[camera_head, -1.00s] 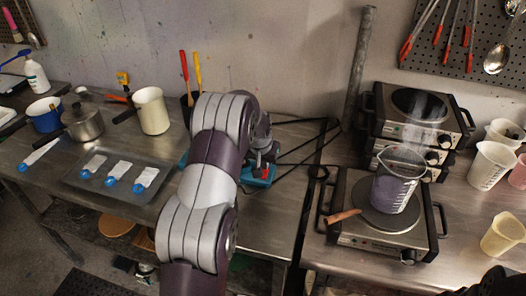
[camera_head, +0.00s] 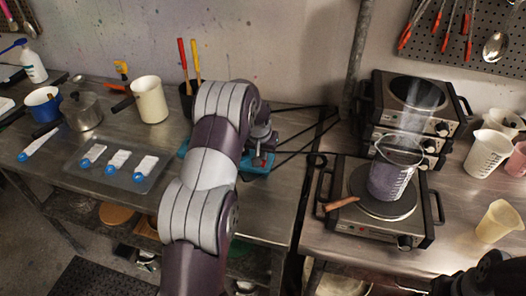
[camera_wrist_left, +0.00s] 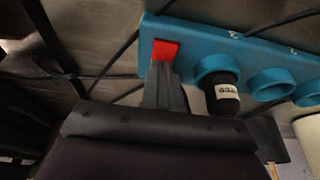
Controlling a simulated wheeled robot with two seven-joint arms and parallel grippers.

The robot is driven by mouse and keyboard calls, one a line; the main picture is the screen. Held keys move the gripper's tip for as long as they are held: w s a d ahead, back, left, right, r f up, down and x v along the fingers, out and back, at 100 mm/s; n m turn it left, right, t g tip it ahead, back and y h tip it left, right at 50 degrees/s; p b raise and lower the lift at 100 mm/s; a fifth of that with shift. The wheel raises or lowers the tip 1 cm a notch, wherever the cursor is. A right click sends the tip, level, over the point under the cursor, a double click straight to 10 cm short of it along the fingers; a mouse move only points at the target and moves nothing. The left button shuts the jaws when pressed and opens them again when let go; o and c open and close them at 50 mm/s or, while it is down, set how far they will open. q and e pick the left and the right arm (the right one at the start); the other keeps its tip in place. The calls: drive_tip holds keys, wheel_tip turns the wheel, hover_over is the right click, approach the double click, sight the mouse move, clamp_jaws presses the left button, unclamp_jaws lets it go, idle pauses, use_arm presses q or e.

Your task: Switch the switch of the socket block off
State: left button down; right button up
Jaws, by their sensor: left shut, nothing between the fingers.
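The teal socket block (camera_head: 258,166) lies on the left metal table, partly hidden behind my left arm. In the left wrist view the block (camera_wrist_left: 205,40) runs across the upper right. It has a red switch (camera_wrist_left: 166,50) at its left end and a row of round sockets. A black plug (camera_wrist_left: 222,93) with a white label sits in the socket beside the switch. My left gripper (camera_wrist_left: 164,72) is shut and empty, its tips at the near edge of the red switch. It also shows over the block in the head view (camera_head: 263,148). I cannot tell which way the switch is tilted.
Black cables (camera_head: 295,140) run behind the block. A cup with red and yellow handles (camera_head: 186,98) and a cream pot (camera_head: 150,100) stand left. A tray (camera_head: 135,184) lies farther left. A hot plate (camera_head: 352,228) with a steaming beaker (camera_head: 392,178) stands on the right table.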

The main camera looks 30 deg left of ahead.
use_arm(q)
drive_tip(key=shift+s+d+f, duration=0.2)
drive_tip(key=shift+s, duration=0.5)
drive_tip(key=shift+r, duration=0.1)
drive_tip(key=shift+r+p, duration=0.4)
drive_tip(key=shift+p, duration=0.05)
wheel_tip(320, 180, up, 4)
drive_tip(key=p, duration=0.3)
drive_tip(key=shift+f, duration=0.1)
drive_tip(key=shift+s+r+b, duration=0.4)
drive_tip(key=shift+s+b, duration=0.05)
drive_tip(key=shift+b, duration=0.2)
drive_tip(key=b+v, duration=0.1)
drive_tip(key=v, duration=0.7)
drive_tip(key=shift+s+r, duration=0.2)
drive_tip(key=shift+s, duration=0.05)
drive_tip(key=shift+d, duration=0.2)
